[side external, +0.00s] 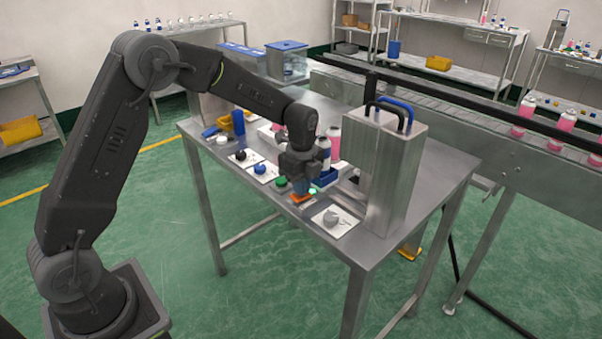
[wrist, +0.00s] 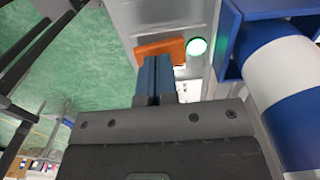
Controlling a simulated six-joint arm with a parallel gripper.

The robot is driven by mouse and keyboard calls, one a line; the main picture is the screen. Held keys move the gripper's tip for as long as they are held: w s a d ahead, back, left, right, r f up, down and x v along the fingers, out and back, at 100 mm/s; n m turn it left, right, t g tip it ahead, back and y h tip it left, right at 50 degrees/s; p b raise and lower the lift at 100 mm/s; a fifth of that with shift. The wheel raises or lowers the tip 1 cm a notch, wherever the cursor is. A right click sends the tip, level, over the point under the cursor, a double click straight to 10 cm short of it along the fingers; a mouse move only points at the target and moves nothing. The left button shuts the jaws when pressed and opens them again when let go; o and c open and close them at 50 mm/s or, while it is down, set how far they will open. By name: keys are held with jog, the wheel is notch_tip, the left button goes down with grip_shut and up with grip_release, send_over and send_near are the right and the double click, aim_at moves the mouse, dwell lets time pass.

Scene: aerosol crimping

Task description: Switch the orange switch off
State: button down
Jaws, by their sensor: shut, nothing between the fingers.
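The orange switch (side external: 301,198) is near the front edge of the metal table, between a green knob and a grey knob. In the wrist view the orange switch (wrist: 160,50) lies just beyond my fingertips, with a lit green lamp (wrist: 196,47) beside it. The lamp also shows in the side view (side external: 312,191). My gripper (side external: 301,187) points down right over the switch. In the wrist view the gripper (wrist: 154,62) has its blue fingers together, with nothing between them. The fingertips overlap the switch's edge in the picture; I cannot tell whether they touch it.
A blue holder (wrist: 229,40) with a blue-and-white bottle (wrist: 285,80) stands close on the right. Black (side external: 241,155), blue (side external: 260,169), green (side external: 281,181) and grey (side external: 331,218) knobs line the table front. A tall metal box (side external: 395,180) stands right of my gripper.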

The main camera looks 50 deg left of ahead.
notch_tip(320, 180, up, 14)
jog(key=shift+w, duration=0.25)
jog(key=shift+f, duration=0.15)
